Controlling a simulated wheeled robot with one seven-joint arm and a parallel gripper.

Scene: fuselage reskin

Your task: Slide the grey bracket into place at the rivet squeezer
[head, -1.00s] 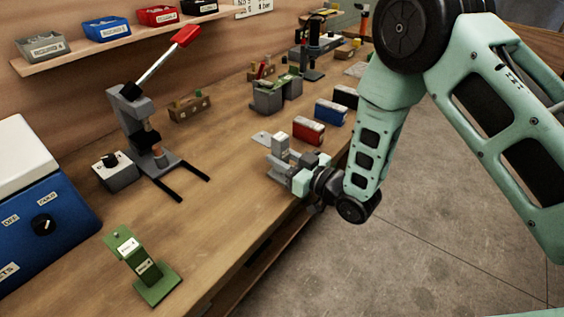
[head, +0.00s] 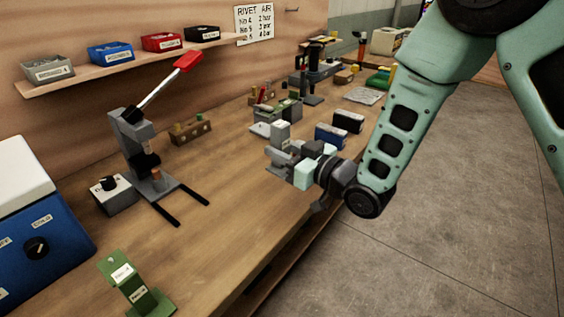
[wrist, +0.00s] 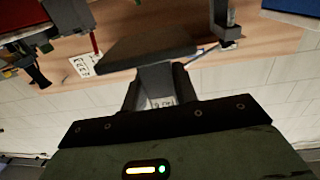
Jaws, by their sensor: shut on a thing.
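The grey bracket (head: 280,133) is held by my gripper (head: 300,170) above the bench, near its front edge. In the wrist view the bracket (wrist: 150,50) shows as a broad grey plate with a narrower part between the dark fingers of my gripper (wrist: 156,88). The gripper is shut on that part. The rivet squeezer (head: 136,140) stands on the bench to the left, apart from the bracket. It has a red-handled lever, and two dark rails (head: 180,203) reach forward from its base. My fingers partly hide the bracket's lower part in the head view.
A grey box with a black knob (head: 112,194) stands left of the squeezer. A green labelled stand (head: 130,283) is at the front left. A wooden block (head: 190,130) and a blue box (head: 331,136) are farther back. Bare bench lies between squeezer and bracket.

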